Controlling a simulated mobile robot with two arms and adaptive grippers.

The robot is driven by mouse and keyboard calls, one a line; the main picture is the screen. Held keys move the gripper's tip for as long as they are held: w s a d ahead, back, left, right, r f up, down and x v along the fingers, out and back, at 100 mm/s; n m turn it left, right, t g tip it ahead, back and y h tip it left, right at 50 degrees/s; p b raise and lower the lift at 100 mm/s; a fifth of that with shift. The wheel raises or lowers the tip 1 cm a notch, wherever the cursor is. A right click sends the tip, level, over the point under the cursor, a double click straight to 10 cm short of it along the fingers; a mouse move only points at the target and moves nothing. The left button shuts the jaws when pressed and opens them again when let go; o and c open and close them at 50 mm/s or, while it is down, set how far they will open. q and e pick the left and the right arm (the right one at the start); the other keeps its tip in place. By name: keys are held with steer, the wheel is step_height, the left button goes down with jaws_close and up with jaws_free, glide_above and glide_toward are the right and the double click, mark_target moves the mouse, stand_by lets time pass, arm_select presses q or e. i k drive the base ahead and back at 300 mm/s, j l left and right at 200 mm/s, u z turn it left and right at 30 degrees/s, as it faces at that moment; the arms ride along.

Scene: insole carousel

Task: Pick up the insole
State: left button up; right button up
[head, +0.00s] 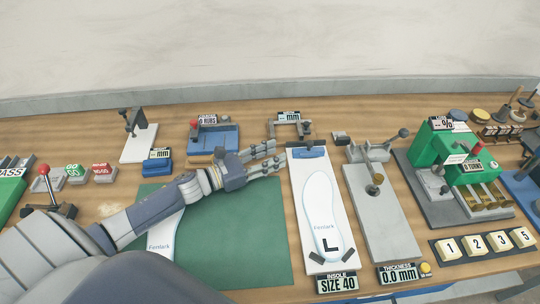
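A white insole marked with an L (321,210) lies flat on a white board (299,180) with a blue stop at its far end and a "SIZE 40" label at its near end. A second white piece with the same lettering, probably another insole (163,238), lies on the green mat (240,240); my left arm hides much of it. My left gripper (271,158) is above the mat's far right corner, left of the board's blue stop. Its fingers are spread with nothing seen between them. My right gripper is not in view.
A grey thickness gauge (380,215) stands right of the board, then a green machine (450,155) and numbered keys (485,243). A blue tray device (213,138) and a caliper (290,127) stand behind. The mat's right part is clear.

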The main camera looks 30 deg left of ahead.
mark_target(328, 240)
steer(key=k+l, duration=1.25)
